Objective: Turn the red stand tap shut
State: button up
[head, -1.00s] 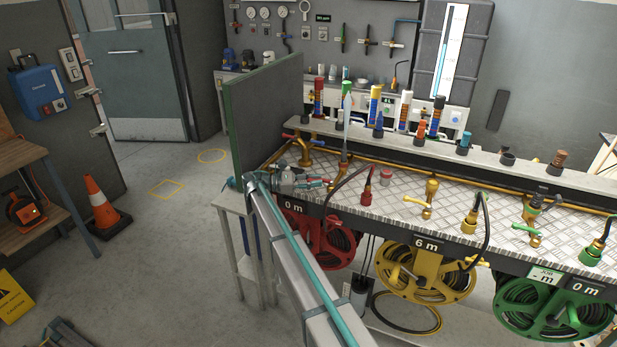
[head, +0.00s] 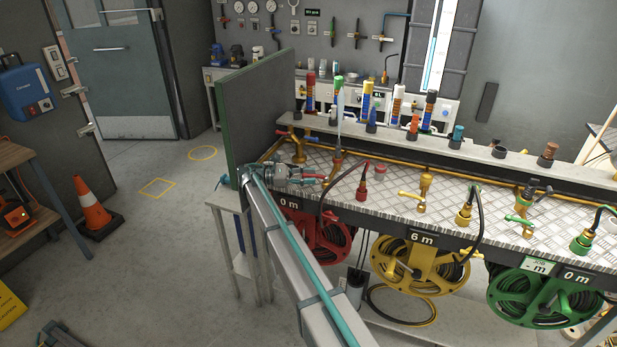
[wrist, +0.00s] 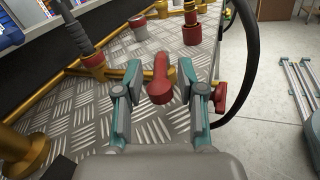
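The red stand tap's handle (wrist: 160,82) shows in the wrist view as a rounded red bar standing between my fingers. My gripper (wrist: 165,80) is open, with one teal-tipped finger on each side of the handle. Narrow gaps seem to show between handle and fingers. A second red piece (wrist: 220,97) sits just beyond the right finger; I cannot tell whether it belongs to the tap. In the head view my gripper (head: 312,180) is low over the bench's left end, above the red reel (head: 322,240), and mostly hides the tap.
The tread-plate bench (head: 400,185) carries a red hose coupling (head: 362,190), a red can (head: 380,168) and a yellow tap (head: 424,190). A black hose (wrist: 248,60) arcs to my right. A green-edged panel (head: 260,120) stands at the bench's left end.

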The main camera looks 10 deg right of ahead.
jog(key=shift+d, duration=0.1)
notch_tip(320, 180, up, 10)
jog(key=shift+r, duration=0.1)
dwell(0.6)
